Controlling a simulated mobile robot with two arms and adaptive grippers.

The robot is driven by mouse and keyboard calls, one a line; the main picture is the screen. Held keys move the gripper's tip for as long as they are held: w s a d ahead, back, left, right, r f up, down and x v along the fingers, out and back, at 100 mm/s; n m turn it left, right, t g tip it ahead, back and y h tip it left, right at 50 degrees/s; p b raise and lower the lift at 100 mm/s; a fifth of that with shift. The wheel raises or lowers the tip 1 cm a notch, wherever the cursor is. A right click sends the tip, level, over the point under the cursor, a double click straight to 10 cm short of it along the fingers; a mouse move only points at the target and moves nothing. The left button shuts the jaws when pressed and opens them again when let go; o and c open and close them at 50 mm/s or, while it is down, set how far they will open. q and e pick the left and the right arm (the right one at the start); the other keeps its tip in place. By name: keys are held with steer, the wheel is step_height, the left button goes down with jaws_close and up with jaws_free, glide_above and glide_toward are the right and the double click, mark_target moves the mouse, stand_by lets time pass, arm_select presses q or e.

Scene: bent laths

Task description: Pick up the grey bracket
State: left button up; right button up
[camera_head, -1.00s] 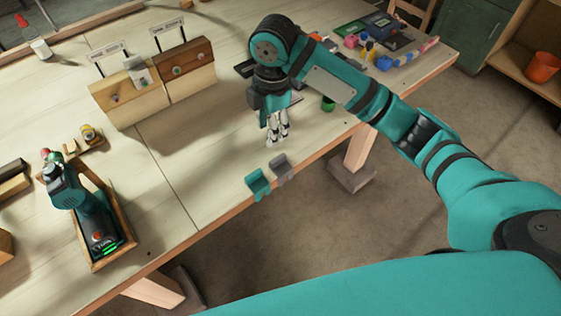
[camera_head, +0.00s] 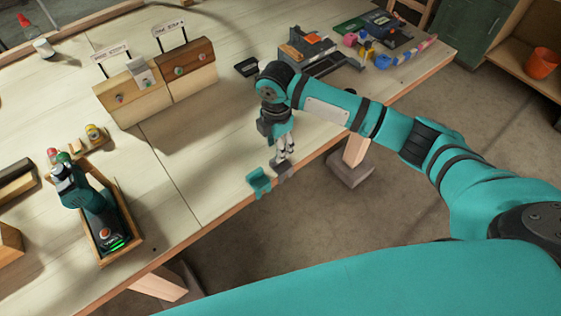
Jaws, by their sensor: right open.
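The grey bracket (camera_head: 282,171) sits at the front edge of the wooden table (camera_head: 205,150). A teal bracket (camera_head: 259,181) sits just left of it on the same edge. My right gripper (camera_head: 284,159) points down right over the grey bracket, and its fingers hide part of the bracket's top. The fingers are open; I cannot tell whether they touch the bracket. My left gripper is not in view.
A wooden tray (camera_head: 132,247) with a teal power tool (camera_head: 100,215) stands at the left. Two wooden blocks with signs (camera_head: 188,74) stand at the back. A grey and orange device (camera_head: 307,47) and several small coloured parts lie at the far right. The table middle is clear.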

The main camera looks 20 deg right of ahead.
mark_target(281, 168)
steer(key=shift+f, duration=0.35)
steer(key=f+p, duration=0.1)
steer(key=f, duration=0.1)
steer(key=f+p, duration=0.1)
steer(key=shift+w+d+f, duration=0.15)
steer(key=shift+d+f, duration=0.05)
steer(key=shift+f, duration=0.55)
jaws_close()
